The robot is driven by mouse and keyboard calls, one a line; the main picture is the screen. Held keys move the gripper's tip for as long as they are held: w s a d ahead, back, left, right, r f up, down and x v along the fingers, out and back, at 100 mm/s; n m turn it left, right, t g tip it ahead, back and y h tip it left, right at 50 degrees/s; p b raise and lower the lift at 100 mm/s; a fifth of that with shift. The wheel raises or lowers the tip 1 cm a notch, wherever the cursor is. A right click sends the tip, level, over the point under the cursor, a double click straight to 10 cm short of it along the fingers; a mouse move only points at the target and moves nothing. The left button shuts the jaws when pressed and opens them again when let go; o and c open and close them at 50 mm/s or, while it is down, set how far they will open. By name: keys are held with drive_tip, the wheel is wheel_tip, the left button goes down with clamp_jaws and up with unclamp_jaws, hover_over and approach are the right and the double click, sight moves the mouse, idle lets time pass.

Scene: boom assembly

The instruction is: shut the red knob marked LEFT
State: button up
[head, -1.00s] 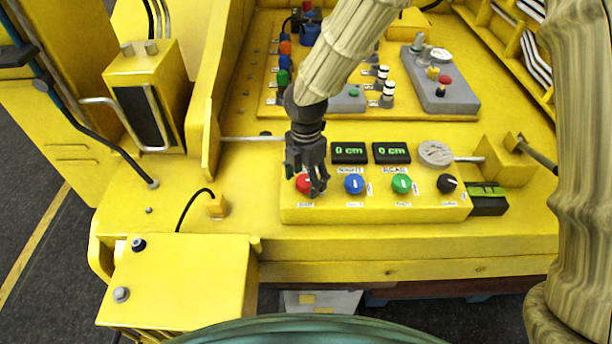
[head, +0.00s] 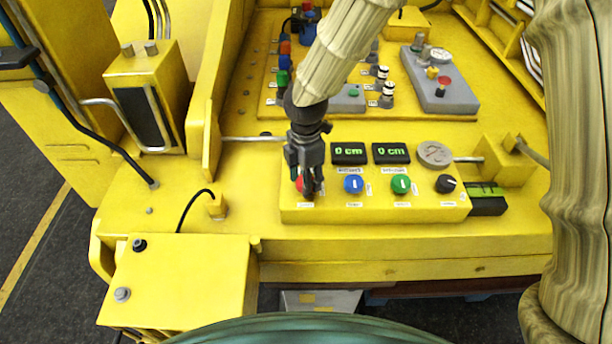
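The red knob (head: 301,184) is at the left end of the row of knobs on the yellow control box (head: 330,212). Only slivers of red show, because my gripper covers most of it. The small label under it is too small to read. My gripper (head: 307,188) points down right at the red knob, with its dark fingers over and beside it. I cannot tell whether the fingers are touching or clamped on the knob.
To the right along the box are a blue knob (head: 354,184), a green knob (head: 401,184) and a black knob (head: 446,184). Two displays (head: 349,153) reading 0 cm and a round gauge (head: 434,154) sit behind. A grey button box (head: 440,85) stands farther back.

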drive_tip(key=m+p, duration=0.1)
drive_tip(key=m, duration=1)
drive_tip(key=shift+m, duration=2.1)
drive_tip(key=o, duration=1.1)
drive_tip(key=shift+c, duration=0.2)
wheel_tip(320, 180, up, 12)
